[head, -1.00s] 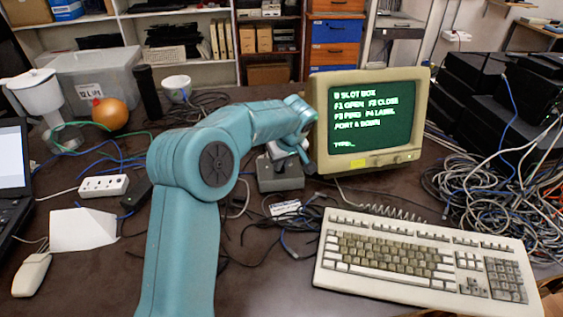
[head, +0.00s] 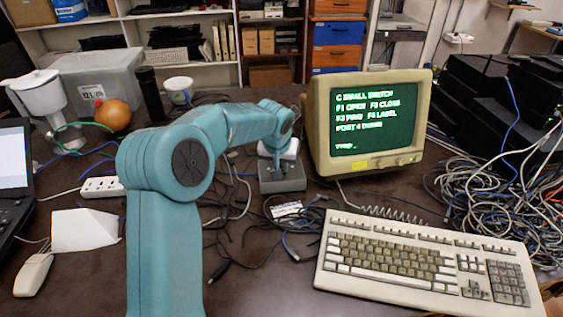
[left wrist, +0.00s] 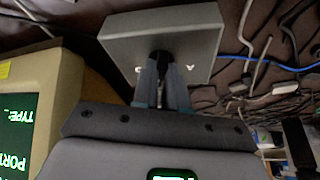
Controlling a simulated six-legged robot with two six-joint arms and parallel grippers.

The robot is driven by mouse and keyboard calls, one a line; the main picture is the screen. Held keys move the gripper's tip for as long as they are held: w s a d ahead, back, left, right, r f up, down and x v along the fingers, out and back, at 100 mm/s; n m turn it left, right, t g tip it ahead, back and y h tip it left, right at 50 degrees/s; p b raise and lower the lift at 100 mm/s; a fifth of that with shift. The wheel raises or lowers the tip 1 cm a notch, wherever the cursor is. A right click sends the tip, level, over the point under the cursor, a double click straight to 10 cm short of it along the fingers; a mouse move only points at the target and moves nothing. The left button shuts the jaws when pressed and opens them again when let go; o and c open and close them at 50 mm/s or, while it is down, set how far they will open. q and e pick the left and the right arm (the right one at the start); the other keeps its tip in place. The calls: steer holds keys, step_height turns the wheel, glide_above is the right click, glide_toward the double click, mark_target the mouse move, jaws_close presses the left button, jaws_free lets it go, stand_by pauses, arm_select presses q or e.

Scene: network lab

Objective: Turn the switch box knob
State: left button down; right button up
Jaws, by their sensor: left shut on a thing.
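The switch box (head: 283,181) is a small grey box on the dark table, left of the monitor. In the left wrist view the box (left wrist: 205,32) fills the upper middle, with pale letter marks on its face. A dark knob (left wrist: 160,57) shows at the middle of that face, partly hidden by the fingers. My left gripper (left wrist: 161,75) is shut on the knob; it also shows in the head view (head: 278,160), pointing down onto the box. My right gripper is not in view.
The beige monitor (head: 423,110) with green text stands close to the right of the box. A keyboard (head: 425,296) lies in front right. Tangled cables (head: 490,190) lie at the right, and looser ones around the box.

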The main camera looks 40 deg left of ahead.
arm_select(q)
steer(key=shift+w+a+r, duration=0.1)
steer(key=shift+r, duration=0.05)
stand_by(0.3)
steer(key=c, duration=1.2)
jaws_free()
steer(key=shift+o, duration=0.2)
steer(key=p+v, duration=0.2)
steer(key=v, duration=1.4)
steer(key=shift+s, duration=0.2)
